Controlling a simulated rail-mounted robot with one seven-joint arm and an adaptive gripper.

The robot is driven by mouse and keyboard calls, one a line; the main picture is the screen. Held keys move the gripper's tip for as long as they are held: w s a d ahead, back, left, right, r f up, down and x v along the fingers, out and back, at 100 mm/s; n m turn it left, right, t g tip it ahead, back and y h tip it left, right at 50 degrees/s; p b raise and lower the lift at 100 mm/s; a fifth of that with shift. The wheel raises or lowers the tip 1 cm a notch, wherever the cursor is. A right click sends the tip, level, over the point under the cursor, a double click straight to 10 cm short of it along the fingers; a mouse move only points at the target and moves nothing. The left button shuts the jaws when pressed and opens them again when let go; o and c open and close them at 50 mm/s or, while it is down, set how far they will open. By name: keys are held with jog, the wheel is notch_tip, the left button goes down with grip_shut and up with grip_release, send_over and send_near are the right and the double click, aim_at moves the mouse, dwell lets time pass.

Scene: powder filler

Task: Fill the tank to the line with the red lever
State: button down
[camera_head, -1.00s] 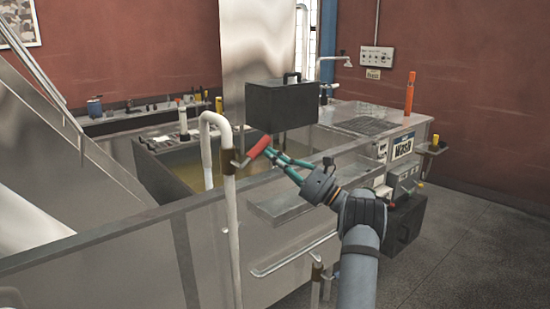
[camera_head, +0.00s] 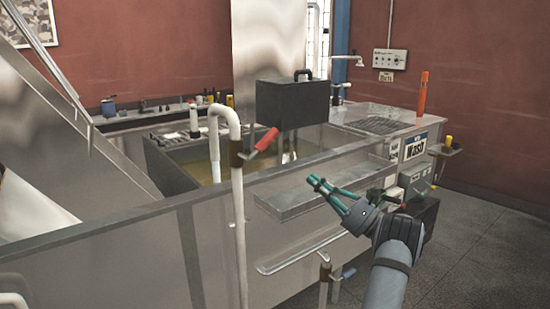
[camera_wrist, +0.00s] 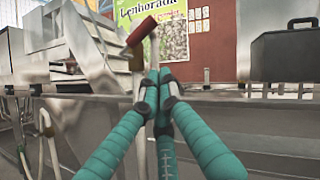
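The red lever (camera_head: 267,139) sits on a brown valve on the white upright pipe (camera_head: 238,200), and its handle slants up to the right. In the wrist view the red handle (camera_wrist: 141,31) shows just past my fingertips. The tank (camera_head: 168,172) is a dark open basin behind the metal wall, with yellowish liquid (camera_head: 203,168) in it. I cannot make out a fill line. My gripper (camera_head: 314,182) is right of and below the lever, apart from it. Its teal fingers come together at the tips (camera_wrist: 158,76) with nothing held.
A black case (camera_head: 298,103) stands above the tank's right end. A metal shelf (camera_head: 320,190) runs along the wall below my gripper. A second valve (camera_head: 324,270) with a blue handle is lower down. The floor at the right (camera_head: 480,240) is clear.

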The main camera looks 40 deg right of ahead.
aim_at(262, 145)
jog(key=s+a+r+p+x, duration=0.1)
jog(key=p+x, duration=0.3)
jog(key=x, duration=0.9)
jog(key=shift+s+a+r, duration=0.25)
jog(key=shift+s+r, duration=0.1)
jog(key=shift+r, duration=0.1)
jog(key=shift+w+a+r+n+g+y, duration=0.15)
jog(key=shift+r+n+g+y, duration=0.1)
jog(key=shift+r+n, duration=0.2)
jog(key=shift+s+a+r+n+g+y, duration=0.15)
jog(key=shift+r+n+y, duration=0.1)
jog(key=shift+r+n, duration=0.15)
jog(key=shift+w, duration=0.1)
